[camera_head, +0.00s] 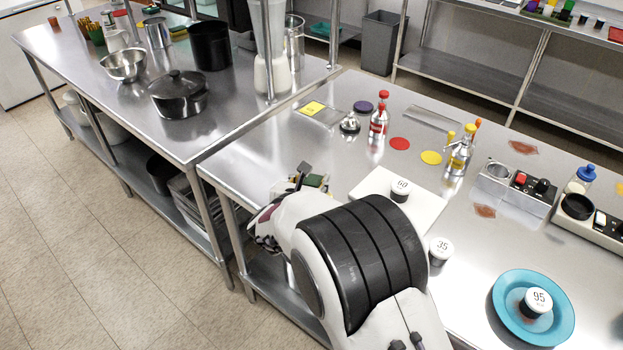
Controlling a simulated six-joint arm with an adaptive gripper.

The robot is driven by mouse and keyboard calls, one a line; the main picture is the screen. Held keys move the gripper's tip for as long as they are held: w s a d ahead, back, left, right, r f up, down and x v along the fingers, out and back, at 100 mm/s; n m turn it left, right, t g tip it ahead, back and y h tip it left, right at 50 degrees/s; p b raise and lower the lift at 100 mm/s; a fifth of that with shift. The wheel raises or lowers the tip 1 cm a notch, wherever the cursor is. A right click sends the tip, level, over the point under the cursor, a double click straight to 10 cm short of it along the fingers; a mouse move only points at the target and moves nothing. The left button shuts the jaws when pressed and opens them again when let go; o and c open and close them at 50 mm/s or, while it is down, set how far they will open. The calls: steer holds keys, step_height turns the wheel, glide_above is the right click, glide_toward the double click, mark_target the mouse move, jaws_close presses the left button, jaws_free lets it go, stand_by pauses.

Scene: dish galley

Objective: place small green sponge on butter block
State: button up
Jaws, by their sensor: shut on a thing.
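My own arm's large white and black link fills the lower middle and hides much of what lies behind it. Only dark parts of my gripper (268,242) show at the left of the arm, over the front table's edge; it is shut, but what it holds is hidden. A small cluster with green, pale and red bits (316,182) shows just above the arm, beside a black upright piece; I cannot tell whether the green sponge is among them. A flat yellow block (313,108), probably the butter block, lies on a shallow metal tray (328,118) near the back table.
A white board (425,207) carries a jar marked 60 (400,190). A jar marked 35 (440,250) stands nearby, and one marked 95 (537,301) is on a blue plate (505,320). Bottles (379,120) and a bell (350,124) stand near the tray.

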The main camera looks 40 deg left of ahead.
steer(key=shift+f, duration=0.1)
steer(key=o, duration=0.6)
steer(key=shift+r, duration=0.2)
steer(key=shift+v, duration=6)
